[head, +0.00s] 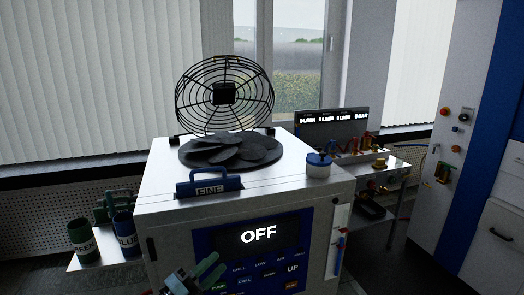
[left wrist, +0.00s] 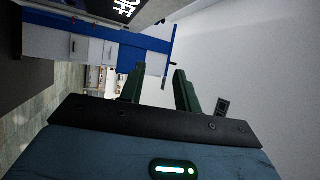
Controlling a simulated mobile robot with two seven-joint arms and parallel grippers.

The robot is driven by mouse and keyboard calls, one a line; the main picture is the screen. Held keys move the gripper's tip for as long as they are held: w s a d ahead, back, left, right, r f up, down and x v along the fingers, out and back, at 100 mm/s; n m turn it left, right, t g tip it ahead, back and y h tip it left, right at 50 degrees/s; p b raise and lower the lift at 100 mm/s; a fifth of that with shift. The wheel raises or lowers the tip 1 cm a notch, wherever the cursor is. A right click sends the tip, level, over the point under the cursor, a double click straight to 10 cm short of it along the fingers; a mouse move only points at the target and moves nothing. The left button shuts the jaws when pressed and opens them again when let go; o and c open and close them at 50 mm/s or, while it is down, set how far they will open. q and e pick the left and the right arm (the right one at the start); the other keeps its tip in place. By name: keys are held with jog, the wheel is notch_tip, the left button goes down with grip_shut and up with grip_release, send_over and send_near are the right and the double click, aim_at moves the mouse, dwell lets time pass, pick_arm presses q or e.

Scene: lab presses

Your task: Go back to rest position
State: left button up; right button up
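My left gripper (head: 214,267) is at the bottom of the head view, in front of the lower left of the white machine's front panel. Its dark green fingers stand apart with nothing between them. The left wrist view shows the same open, empty gripper (left wrist: 159,88). My right gripper is in neither view. The white machine (head: 168,245) has a blue panel with a display (head: 258,236) reading OFF.
A blue FINE handle (head: 209,184) and a blue-lidded jar (head: 318,165) are there too. Green (head: 83,238) and blue (head: 126,235) cups stand left. A blue-and-white cabinet (head: 440,180) stands right.

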pick_arm(q)
jog(key=s+a+f+n+y, duration=0.2)
jog(key=s+f+n+y, duration=0.3)
jog(key=s+f+n, duration=0.3)
jog(key=s+a+f+n+y, duration=0.2)
jog(key=s+f+n+y, duration=0.3)
jog(key=s+f+n, duration=0.35)
jog(key=s+a+f+n+g+y, duration=0.1)
jog(key=s+f, duration=0.4)
jog(key=s, duration=0.7)
jog(key=s+a+f+n+g+y, duration=0.2)
jog(key=s+f+n+g, duration=0.3)
jog(key=s, duration=0.7)
jog(key=shift+s+a+n+g+p, duration=0.3)
jog(key=shift+s+a+n+g, duration=0.1)
jog(key=shift+a, duration=0.1)
jog(key=shift+a+f, duration=0.1)
